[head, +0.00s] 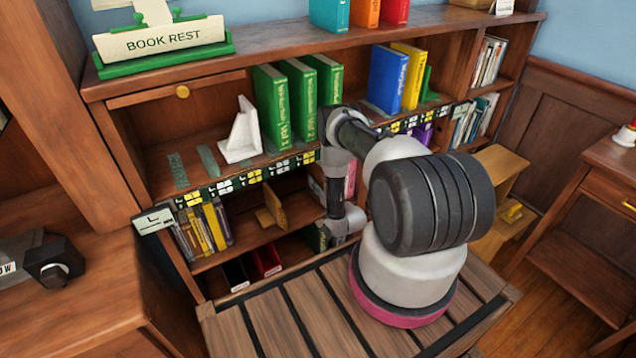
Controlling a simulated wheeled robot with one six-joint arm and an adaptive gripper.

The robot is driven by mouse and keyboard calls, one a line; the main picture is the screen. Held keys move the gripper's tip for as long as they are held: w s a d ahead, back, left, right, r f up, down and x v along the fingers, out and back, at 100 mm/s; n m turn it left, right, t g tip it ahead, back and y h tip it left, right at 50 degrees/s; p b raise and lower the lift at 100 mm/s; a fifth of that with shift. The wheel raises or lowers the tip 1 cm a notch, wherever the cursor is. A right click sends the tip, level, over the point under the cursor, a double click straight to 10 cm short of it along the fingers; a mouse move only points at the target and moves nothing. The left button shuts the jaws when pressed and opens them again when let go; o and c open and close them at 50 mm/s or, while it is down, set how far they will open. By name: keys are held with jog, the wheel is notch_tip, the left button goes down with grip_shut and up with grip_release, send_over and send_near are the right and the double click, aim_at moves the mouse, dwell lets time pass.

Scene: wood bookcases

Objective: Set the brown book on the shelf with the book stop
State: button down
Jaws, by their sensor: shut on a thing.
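I cannot make out a brown book in the head view. A white L-shaped bookend (241,134) stands on the upper shelf, left of the green books. A tan wooden angled piece (271,207) stands on the lower shelf, left of my arm. A green bookend (427,86) stands right of the yellow book. I cannot tell which of these is the book stop.
Green books (270,105), a blue book (388,80) and a yellow book (412,74) stand on the upper shelf. Thin books (205,228) fill the lower shelf's left end. A slatted wooden surface (262,330) lies in front. The upper shelf's left end has free room.

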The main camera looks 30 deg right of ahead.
jog(key=c, duration=1.1)
grip_release()
jog(key=shift+f, duration=0.1)
jog(key=shift+s, duration=0.2)
jog(key=s, duration=1.1)
jog(key=shift+s+d, duration=0.2)
jog(key=shift+s, duration=0.1)
